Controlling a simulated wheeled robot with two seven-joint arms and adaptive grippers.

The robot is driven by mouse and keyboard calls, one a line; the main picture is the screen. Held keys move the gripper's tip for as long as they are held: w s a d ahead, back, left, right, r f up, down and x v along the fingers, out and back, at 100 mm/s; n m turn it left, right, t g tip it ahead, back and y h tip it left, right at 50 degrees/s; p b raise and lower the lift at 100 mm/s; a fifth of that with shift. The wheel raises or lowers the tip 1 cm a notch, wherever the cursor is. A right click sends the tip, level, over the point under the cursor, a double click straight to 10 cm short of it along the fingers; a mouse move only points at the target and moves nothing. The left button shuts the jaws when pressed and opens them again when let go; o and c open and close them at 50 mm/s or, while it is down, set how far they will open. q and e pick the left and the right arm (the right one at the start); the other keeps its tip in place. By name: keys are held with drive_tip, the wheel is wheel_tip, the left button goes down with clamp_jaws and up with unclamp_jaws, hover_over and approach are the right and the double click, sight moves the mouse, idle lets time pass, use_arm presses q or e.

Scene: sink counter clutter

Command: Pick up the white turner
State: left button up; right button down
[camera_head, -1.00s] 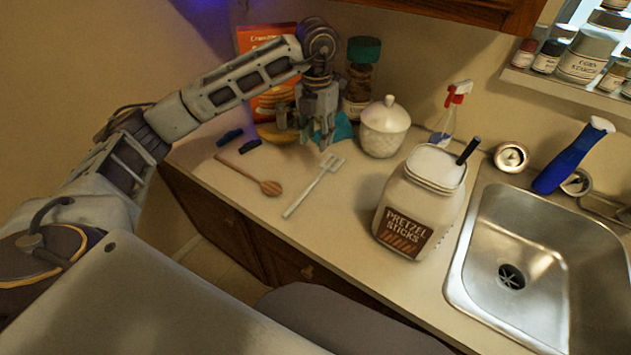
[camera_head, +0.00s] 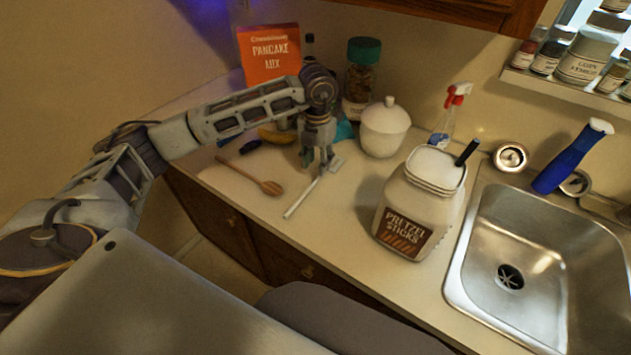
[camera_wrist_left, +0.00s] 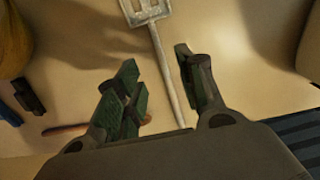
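The white turner (camera_head: 303,196) lies on the counter, its slotted head at the far end partly hidden behind my left gripper in the head view. My left gripper (camera_head: 316,160) points down over the turner near its head end. In the left wrist view, the left gripper (camera_wrist_left: 160,90) is open, with the turner's handle (camera_wrist_left: 165,70) running between its two fingers. The slotted head (camera_wrist_left: 147,10) shows beyond the fingertips. I cannot tell whether the fingers touch the handle. My right gripper is not in view.
A wooden spoon (camera_head: 255,180) lies left of the turner. A white lidded jar (camera_head: 385,128) and a pretzel jar (camera_head: 418,205) stand to the right, with the sink (camera_head: 545,280) beyond. A pancake mix box (camera_head: 270,55) and a green-lidded jar (camera_head: 361,80) stand behind.

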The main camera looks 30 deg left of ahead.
sight(318, 176)
use_arm(q)
drive_tip(key=shift+f, duration=0.55)
drive_tip(key=f, duration=0.1)
drive_tip(key=f+p, duration=0.1)
drive_tip(key=shift+w+d+f, duration=0.15)
drive_tip(key=shift+w+f, duration=0.05)
drive_tip(key=shift+f, duration=0.85)
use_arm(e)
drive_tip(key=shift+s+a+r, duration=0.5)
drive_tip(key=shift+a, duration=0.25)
use_arm(q)
drive_tip(key=shift+c, duration=0.2)
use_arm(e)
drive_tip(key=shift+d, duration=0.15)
use_arm(q)
drive_tip(key=c, duration=0.7)
clamp_jaws()
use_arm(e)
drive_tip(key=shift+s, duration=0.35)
